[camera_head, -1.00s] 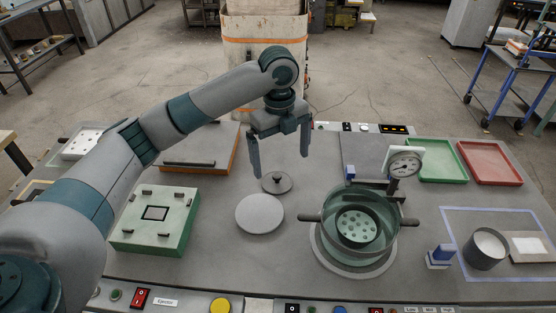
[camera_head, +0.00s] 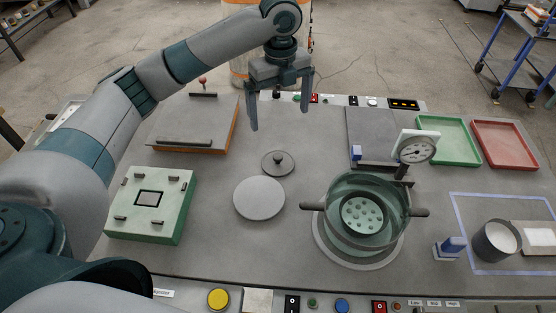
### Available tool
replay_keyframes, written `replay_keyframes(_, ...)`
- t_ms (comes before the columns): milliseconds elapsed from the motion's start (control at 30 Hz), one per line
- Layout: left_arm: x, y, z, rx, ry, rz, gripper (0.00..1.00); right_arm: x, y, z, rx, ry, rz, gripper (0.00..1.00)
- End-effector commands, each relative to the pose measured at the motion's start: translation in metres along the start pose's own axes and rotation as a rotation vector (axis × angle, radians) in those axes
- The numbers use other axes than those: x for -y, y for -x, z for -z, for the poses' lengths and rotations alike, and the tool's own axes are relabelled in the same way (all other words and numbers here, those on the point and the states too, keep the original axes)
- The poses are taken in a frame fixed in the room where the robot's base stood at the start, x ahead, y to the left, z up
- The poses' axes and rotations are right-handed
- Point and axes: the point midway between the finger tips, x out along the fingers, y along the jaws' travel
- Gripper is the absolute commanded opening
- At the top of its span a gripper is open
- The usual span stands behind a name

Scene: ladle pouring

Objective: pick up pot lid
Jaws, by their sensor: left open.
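The pot lid (camera_head: 278,163) is a small dark grey disc with a round knob on top. It lies flat on the grey table, just behind a light grey round plate (camera_head: 258,199). My left gripper (camera_head: 279,117) is open and empty, its two fingers pointing down. In the picture it hangs above the lid and does not touch it. The pot (camera_head: 366,212) is greenish and see-through, with two side handles and a perforated disc inside. It stands to the right of the lid. My right gripper is not in view.
A green box (camera_head: 152,205) stands at the left, with an orange-edged board (camera_head: 190,148) behind it. A pressure gauge (camera_head: 416,150) rises behind the pot. Green (camera_head: 447,141) and red (camera_head: 505,145) trays lie at the back right. A metal cup (camera_head: 494,241) stands at the right.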

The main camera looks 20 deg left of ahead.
Motion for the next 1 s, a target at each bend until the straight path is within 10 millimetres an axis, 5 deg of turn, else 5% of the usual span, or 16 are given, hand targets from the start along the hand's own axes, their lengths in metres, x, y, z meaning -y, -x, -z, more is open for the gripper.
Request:
replay_keyframes(233, -0.001, -0.026, 0.0, -0.002, 0.0, -0.004, 1.0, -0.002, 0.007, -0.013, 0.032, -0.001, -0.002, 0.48)
replay_keyframes(700, -0.001, -0.105, 0.0, -0.001, 0.0, -0.003, 1.0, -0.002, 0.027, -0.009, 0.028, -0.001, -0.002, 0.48)
replay_keyframes(1000, -0.001, -0.12, -0.001, 0.0, 0.001, 0.0, 1.0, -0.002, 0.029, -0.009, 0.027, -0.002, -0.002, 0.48)
